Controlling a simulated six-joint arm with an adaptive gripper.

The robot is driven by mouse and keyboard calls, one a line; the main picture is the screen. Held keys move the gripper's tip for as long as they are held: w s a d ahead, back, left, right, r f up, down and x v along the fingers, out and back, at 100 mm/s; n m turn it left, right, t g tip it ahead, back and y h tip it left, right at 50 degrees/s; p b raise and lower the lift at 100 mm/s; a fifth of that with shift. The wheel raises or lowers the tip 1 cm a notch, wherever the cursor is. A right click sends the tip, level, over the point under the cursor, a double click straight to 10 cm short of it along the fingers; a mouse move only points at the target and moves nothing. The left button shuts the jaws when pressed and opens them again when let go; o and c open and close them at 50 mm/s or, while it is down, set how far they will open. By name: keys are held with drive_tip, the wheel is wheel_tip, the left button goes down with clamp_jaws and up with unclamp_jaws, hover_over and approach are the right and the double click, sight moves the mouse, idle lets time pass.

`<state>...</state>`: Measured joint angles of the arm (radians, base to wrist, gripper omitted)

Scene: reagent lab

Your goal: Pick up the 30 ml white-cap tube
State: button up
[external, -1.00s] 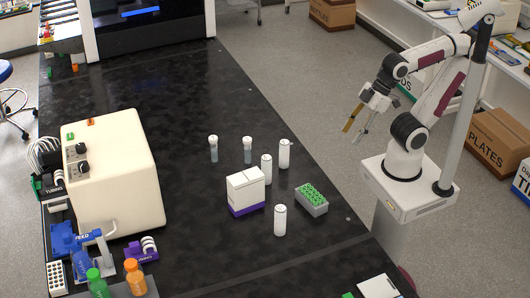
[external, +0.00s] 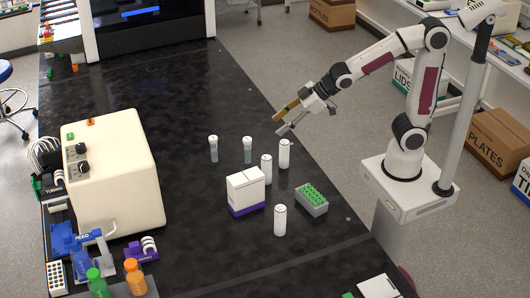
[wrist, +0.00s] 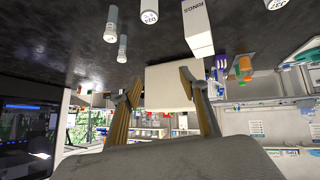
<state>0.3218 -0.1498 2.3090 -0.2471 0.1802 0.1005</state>
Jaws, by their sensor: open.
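Two white-capped tubes with clear, bluish bodies stand upright on the black bench, a left one (external: 213,149) and a right one (external: 247,151). No volume mark is readable, so I cannot tell which is 30 ml. In the wrist view, which looks upside down, two capped tubes hang at upper left, one (wrist: 110,26) above the other (wrist: 122,49). My gripper (external: 278,122) is open and empty, above the bench's right side, up and to the right of the tubes. Its spread fingers (wrist: 160,82) show in the wrist view with nothing held between them.
White cylinders stand close by, one (external: 266,169) beside another (external: 284,154), and one nearer (external: 280,220). A white-and-purple box (external: 245,190) and a grey rack with green tops (external: 312,199) stand in front. A large cream machine (external: 115,175) is at left. The bench behind the tubes is clear.

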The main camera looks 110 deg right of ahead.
drive_tip(key=w+d+f+t+h, duration=0.1)
drive_tip(key=w+d+f, duration=0.2)
drive_tip(key=w+d, duration=0.25)
drive_tip(key=w+d+f+t, duration=0.1)
drive_tip(key=w+d+f, duration=0.3)
drive_tip(key=d, duration=0.3)
drive_tip(key=m+t, duration=0.1)
drive_tip(key=t, duration=0.1)
approach(217, 141)
drive_tip(key=d+f, duration=0.1)
drive_tip(key=w+d+f, duration=0.1)
drive_tip(key=shift+d+f, duration=0.1)
drive_tip(key=shift+f, duration=0.3)
drive_tip(key=shift+w, duration=0.15)
drive_tip(key=shift+x, duration=1.2)
drive_tip(key=shift+w, duration=0.1)
drive_tip(key=shift+r+x, duration=0.15)
drive_tip(key=shift+x, duration=1.1)
drive_tip(key=shift+r+x, duration=0.2)
drive_tip(key=shift+x, duration=1.05)
